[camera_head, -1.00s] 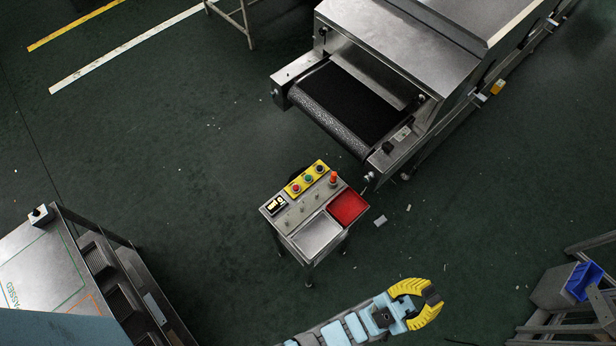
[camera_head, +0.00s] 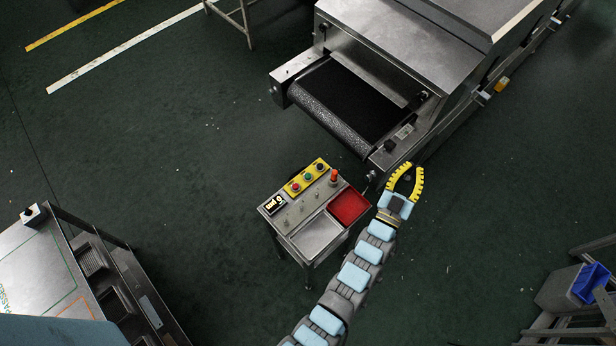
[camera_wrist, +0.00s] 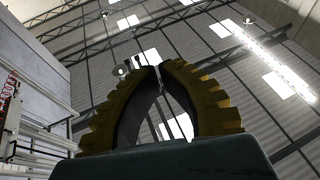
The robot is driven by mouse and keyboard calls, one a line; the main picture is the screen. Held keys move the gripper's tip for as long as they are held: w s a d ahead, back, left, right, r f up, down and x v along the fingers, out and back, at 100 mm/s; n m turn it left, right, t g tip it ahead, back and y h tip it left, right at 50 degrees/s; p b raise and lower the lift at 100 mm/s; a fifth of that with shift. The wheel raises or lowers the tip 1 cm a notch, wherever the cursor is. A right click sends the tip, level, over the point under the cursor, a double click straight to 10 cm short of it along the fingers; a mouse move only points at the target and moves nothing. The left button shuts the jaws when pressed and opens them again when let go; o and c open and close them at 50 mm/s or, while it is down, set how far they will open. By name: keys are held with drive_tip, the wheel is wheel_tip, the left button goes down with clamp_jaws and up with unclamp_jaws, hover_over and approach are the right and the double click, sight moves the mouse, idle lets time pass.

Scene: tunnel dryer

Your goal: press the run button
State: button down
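A small control stand (camera_head: 290,228) stands in the middle of the head view. No label naming the run button is legible. My gripper (camera_head: 413,167), with yellow ribbed fingers, is raised to the right of the stand, near the dryer's corner and apart from the buttons. It is empty, with a gap between its fingertips. In the wrist view the fingers (camera_wrist: 158,70) point up at the roof, and no button shows.
A meter (camera_head: 274,204), small knobs, an orange-red post (camera_head: 334,176), a red tray (camera_head: 348,207) and a silver tray (camera_head: 317,238) share the stand top. The dryer belt (camera_head: 350,100) lies behind. A bench (camera_head: 35,270) stands left. Floor between is clear.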

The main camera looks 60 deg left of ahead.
drive_tip(key=s+a+f+n+g+h+b, duration=0.3)
drive_tip(key=a+f+g, duration=0.5)
drive_tip(key=a+f, duration=1.15)
drive_tip(key=m+g+h+b, duration=0.25)
drive_tip(key=h+b, duration=0.25)
drive_tip(key=h, duration=0.5)
hover_over(311, 177)
drive_tip(key=shift+w+a+f, duration=0.1)
drive_tip(key=shift+a+f, duration=0.1)
drive_tip(key=shift+f, duration=0.9)
drive_tip(key=shift+f, duration=0.1)
wheel_tip(311, 177, down, 8)
drive_tip(key=b, duration=0.4)
drive_tip(key=shift+f+b, duration=0.35)
drive_tip(key=shift+b, duration=0.05)
drive_tip(key=shift+f, duration=0.1)
